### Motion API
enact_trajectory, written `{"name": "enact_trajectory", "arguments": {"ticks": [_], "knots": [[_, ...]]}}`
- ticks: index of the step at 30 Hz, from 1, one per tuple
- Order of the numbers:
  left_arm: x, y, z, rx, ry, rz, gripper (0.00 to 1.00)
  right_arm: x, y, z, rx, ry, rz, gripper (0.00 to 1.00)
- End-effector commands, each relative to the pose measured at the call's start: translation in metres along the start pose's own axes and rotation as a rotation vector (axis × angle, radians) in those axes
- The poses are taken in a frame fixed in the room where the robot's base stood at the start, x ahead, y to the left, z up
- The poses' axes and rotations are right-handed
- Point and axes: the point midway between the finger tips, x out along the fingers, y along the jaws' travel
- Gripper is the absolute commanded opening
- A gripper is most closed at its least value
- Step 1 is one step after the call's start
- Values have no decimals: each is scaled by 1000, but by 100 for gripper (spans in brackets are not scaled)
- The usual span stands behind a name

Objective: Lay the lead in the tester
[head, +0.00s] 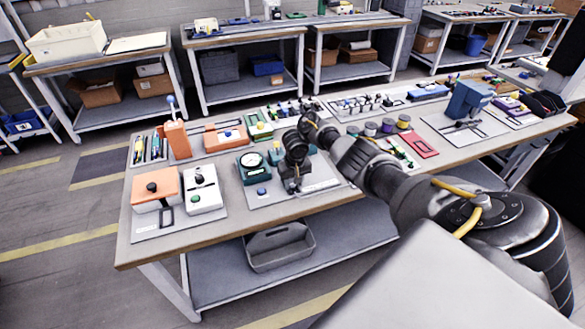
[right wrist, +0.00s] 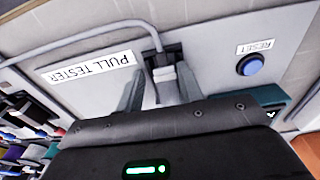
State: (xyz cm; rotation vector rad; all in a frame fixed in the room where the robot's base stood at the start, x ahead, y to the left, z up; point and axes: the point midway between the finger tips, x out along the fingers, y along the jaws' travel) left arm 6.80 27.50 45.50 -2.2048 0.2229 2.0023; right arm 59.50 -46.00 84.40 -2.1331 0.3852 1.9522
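My right gripper (head: 292,186) points down over the pull tester (head: 262,203), a light grey plate on the near workbench. In the right wrist view its label reads PULL TESTER upside down, and a blue RESET button (right wrist: 250,65) sits to the right. The lead (right wrist: 110,30) is a grey cable curving across the plate to a grey end piece (right wrist: 165,82). This end lies between my two spread fingers (right wrist: 160,90), at a dark opening. A gap shows beside the left finger; contact at the right finger is unclear. My left gripper is not in view.
An orange-topped box (head: 155,187) and a white box (head: 204,190) stand left on the bench. A green gauge unit (head: 252,166) is beside my gripper. A red tray (head: 419,145) and a blue device (head: 468,100) lie right. A grey bin (head: 280,247) sits on the lower shelf.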

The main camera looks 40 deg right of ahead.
Motion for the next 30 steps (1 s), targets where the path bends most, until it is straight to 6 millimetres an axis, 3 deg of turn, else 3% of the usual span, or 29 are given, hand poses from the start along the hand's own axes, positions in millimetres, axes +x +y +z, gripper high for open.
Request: {"name": "enact_trajectory", "arguments": {"ticks": [2, 6, 10, 15, 21, 30], "knots": [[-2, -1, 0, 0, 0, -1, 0, -3, -8, 4, -13, -7, -12, 47], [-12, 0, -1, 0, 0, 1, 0, -31, -8, 2, -14, 0, -12, 47], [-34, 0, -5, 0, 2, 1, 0, -67, -7, 3, -12, 2, -11, 47], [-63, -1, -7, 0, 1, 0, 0, -92, -6, 4, -10, 3, -9, 47], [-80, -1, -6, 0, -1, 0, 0, -109, -6, 4, -10, 6, -9, 47], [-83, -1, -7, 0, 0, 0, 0, -112, -6, 5, -10, 6, -11, 47]]}}
